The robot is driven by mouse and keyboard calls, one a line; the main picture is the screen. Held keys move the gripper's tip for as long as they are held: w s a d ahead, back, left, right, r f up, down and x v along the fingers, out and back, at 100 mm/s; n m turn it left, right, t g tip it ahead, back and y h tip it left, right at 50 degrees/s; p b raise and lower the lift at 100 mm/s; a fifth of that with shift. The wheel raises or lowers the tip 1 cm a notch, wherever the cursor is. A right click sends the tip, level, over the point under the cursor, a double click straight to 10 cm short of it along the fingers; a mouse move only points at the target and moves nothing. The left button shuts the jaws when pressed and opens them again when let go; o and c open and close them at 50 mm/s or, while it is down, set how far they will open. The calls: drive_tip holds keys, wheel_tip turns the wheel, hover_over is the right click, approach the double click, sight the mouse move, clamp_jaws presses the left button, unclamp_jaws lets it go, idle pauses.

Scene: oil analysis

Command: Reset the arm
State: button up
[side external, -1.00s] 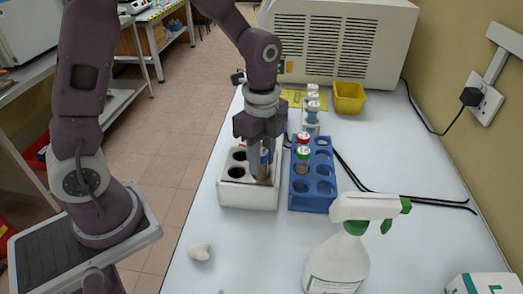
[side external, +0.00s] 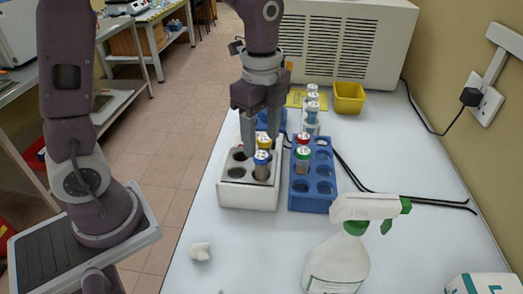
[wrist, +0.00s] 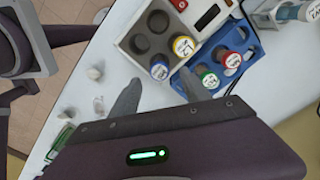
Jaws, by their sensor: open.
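My gripper (side external: 260,135) is open and empty. It hangs just above the white rack (side external: 247,200), over its back part, with the fingers pointing down. In the wrist view my gripper's fingers (wrist: 160,92) are spread apart below the white rack (wrist: 128,42). The other front holes look empty.
A blue rack (side external: 318,202) stands right of the white one with red-capped (side external: 303,138) and green-capped (side external: 303,155) vials. A spray bottle (side external: 340,260) stands in front. A yellow bin (side external: 348,97) and a beige machine (side external: 345,45) are behind. The front left tabletop is mostly clear.

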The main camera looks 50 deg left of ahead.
drive_tip(key=s+a+r+n+t, duration=0.1)
drive_tip(key=s+r+n, duration=0.3)
drive_tip(key=s+n, duration=0.4)
drive_tip(key=s+r+n+t, duration=0.4)
drive_tip(key=s+r+n, duration=0.1)
drive_tip(key=s+n, duration=0.2)
drive_tip(key=shift+s+a+n+t, duration=0.3)
drive_tip(key=shift+s+a+n, duration=0.1)
drive_tip(key=shift+s, duration=0.45)
drive_tip(key=shift+c, duration=0.2)
